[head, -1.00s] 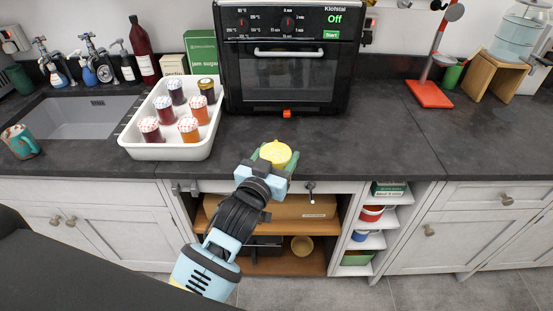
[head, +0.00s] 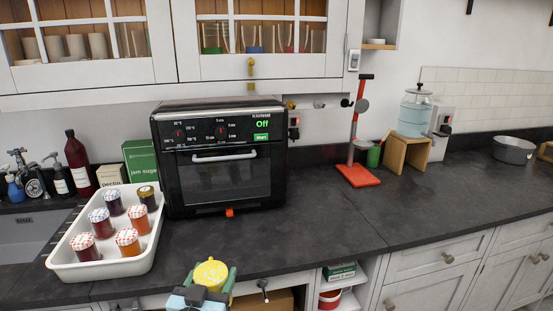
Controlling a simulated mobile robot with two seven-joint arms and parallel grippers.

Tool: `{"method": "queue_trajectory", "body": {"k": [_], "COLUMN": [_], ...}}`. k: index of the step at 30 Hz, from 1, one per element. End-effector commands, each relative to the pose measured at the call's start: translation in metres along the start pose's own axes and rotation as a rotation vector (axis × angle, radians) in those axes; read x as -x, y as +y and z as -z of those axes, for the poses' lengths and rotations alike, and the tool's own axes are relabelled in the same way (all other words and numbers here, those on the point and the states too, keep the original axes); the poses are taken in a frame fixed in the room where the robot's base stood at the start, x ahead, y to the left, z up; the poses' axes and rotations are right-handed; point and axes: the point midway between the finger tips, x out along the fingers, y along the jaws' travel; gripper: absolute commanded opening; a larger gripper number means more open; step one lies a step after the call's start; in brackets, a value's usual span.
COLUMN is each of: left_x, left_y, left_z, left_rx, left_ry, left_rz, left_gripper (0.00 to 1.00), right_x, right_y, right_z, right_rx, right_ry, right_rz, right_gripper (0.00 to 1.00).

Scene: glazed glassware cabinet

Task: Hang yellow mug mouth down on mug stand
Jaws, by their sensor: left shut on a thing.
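My left gripper (head: 203,290) is at the bottom of the head view, in front of the counter's front edge. It is shut on the yellow mug (head: 211,273), whose round, speckled yellow end faces up. I cannot tell whether that end is its base or its mouth, and the handle is not visible. My right gripper is not in view.
A white tray (head: 149,261) of jars stands left of the black oven (head: 224,188). A green cup (head: 374,156) is close to the mug stand, with a wooden riser (head: 393,152) to its right. Glazed cabinets hang above. The counter (head: 330,218) before the stand is clear.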

Motion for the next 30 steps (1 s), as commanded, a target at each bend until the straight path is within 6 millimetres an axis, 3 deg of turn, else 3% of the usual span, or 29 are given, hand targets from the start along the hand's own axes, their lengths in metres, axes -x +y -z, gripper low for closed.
{"method": "queue_trajectory", "body": {"k": [9,15,30], "left_x": [0.084,0.117,0.126], "left_y": [-0.029,-0.041,-0.044], "left_z": [-0.011,-0.008,-0.007], "left_rx": [0.006,-0.005,-0.012], "left_ry": [0.0,0.001,0.001], "left_rz": [0.072,0.101,0.107], "left_gripper": [0.27,0.27,0.27], "right_x": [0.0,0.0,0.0], "right_y": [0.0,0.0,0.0], "right_z": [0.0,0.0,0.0], "right_rx": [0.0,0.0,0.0], "right_ry": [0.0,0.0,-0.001], "right_rz": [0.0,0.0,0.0], "right_gripper": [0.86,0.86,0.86]}}
